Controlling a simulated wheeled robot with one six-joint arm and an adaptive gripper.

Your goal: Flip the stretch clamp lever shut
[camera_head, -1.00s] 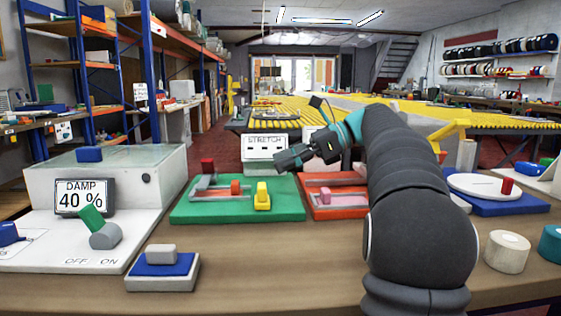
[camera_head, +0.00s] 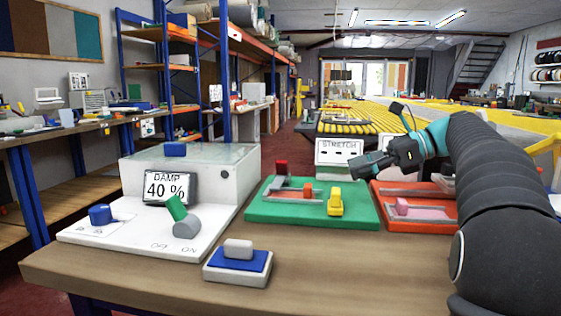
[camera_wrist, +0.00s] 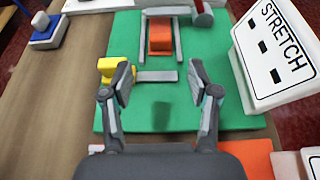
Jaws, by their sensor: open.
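The green board (camera_head: 300,217) stands in front of the white STRETCH sign (camera_head: 338,152). Which part is the clamp lever is not labelled. The wrist view shows the orange block (camera_wrist: 160,36), the red part (camera_wrist: 203,19) and the yellow piece (camera_wrist: 113,70) with a grey bar (camera_wrist: 156,76) beside it. My gripper (camera_wrist: 160,80) is open and empty above the board. In the head view my gripper (camera_head: 358,172) hangs near the sign.
A red-orange board (camera_head: 425,215) with a pink block (camera_head: 402,206) lies to the right. The wooden table (camera_head: 330,275) is clear in front.

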